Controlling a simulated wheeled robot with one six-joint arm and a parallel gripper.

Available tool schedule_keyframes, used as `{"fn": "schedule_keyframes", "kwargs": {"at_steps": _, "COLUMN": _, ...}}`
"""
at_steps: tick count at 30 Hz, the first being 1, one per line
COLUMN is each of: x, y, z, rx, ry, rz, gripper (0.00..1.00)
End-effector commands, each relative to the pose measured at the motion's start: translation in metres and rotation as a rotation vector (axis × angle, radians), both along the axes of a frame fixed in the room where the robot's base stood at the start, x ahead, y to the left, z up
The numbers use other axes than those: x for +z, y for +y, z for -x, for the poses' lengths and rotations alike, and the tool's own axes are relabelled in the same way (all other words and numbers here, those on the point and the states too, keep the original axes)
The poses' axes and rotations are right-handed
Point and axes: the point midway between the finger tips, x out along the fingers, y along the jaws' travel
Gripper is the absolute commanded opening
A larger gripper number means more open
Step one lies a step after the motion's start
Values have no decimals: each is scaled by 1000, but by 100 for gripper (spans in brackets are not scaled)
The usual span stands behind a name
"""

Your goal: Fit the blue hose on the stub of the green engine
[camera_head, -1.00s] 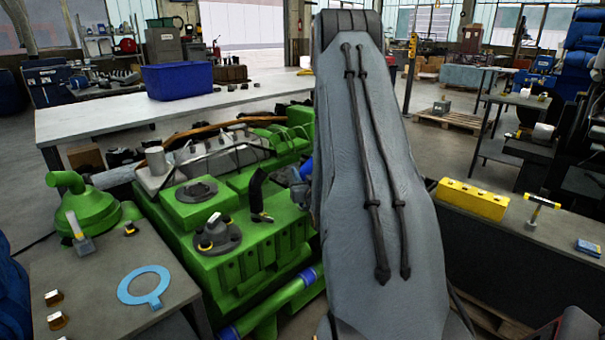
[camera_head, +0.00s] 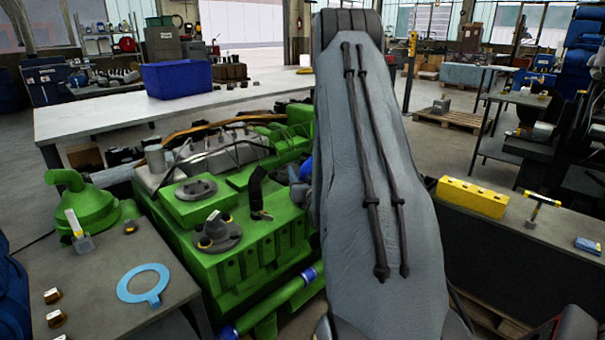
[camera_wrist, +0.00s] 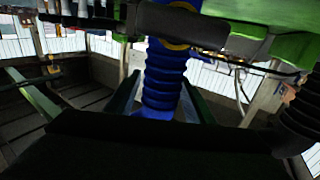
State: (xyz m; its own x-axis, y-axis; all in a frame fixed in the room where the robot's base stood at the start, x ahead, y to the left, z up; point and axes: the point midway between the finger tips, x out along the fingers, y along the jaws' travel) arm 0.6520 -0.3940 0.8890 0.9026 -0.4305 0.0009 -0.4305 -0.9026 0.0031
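The green engine (camera_head: 235,265) stands left of my arm in the head view. In the wrist view the blue ribbed hose (camera_wrist: 163,82) is between the two fingers of my gripper (camera_wrist: 162,90), which look closed against its sides. The hose's far end meets a dark cylindrical part with a yellowish ring (camera_wrist: 174,43); I cannot tell whether it is seated on it or only in front of it. A small blue piece (camera_head: 305,169), perhaps the hose, shows beside my arm in the head view. My arm hides the gripper there, and the stub is not clearly visible.
A black elbow pipe (camera_head: 257,190) rises from the engine top. A grey table (camera_head: 95,280) at left bears a green housing (camera_head: 88,205) and a light-blue gasket (camera_head: 128,291). A bench at right bears a yellow block (camera_head: 472,197). Dark ribbed tubing (camera_wrist: 300,115) is at right in the wrist view.

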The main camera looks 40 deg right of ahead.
Motion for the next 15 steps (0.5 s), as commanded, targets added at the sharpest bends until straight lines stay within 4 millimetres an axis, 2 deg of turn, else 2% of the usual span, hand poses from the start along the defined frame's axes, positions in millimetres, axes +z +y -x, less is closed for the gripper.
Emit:
{"fn": "schedule_keyframes", "kwargs": {"at_steps": 10, "x": -1, "y": 1, "z": 3, "rx": 0, "ry": 2, "rz": -1, "gripper": 50}}
{"fn": "schedule_keyframes", "kwargs": {"at_steps": 15, "x": -1, "y": 10, "z": 22, "rx": -1, "ry": 2, "rz": -1, "gripper": 50}}
